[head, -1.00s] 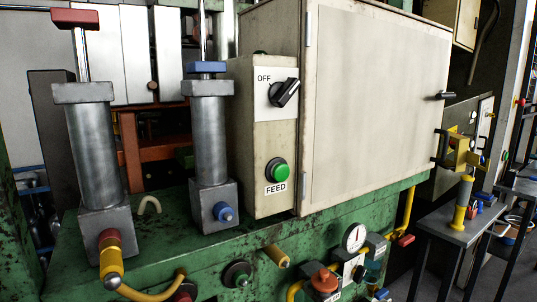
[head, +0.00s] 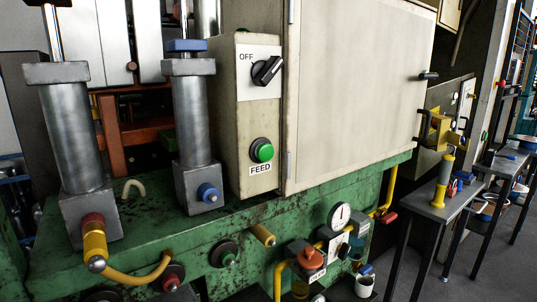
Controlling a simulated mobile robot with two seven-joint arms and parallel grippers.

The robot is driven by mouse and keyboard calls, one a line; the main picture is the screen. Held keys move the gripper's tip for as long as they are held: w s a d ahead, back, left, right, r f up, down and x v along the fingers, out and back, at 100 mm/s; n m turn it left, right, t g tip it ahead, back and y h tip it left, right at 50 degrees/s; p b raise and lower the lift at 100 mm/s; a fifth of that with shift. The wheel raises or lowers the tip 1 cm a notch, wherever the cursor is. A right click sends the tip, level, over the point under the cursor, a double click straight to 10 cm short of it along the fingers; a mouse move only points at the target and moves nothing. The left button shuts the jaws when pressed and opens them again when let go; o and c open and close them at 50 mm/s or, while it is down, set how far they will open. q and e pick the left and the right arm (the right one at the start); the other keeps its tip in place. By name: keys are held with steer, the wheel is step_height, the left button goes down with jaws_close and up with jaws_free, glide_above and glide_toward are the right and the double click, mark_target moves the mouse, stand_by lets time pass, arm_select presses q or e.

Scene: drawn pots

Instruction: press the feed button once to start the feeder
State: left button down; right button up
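The green feed button (head: 262,150) sits in a dark ring on the narrow front of a beige control box (head: 226,130). A white label reading FEED (head: 260,169) is just below it. Above it is a black rotary switch (head: 267,71) on a white plate marked OFF. Nothing covers the button. Neither of my grippers is in the head view.
Two grey cylinders, one at the left (head: 70,135) and one with a blue cap (head: 192,115), stand on the green machine bed (head: 150,236) left of the box. A large beige cabinet (head: 355,90) adjoins it at right. Knobs and a gauge (head: 340,215) project below.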

arm_select(q)
steer(key=shift+w+r, duration=0.15)
steer(key=shift+w, duration=0.1)
stand_by(0.4)
steer(key=shift+s, duration=0.3)
stand_by(0.5)
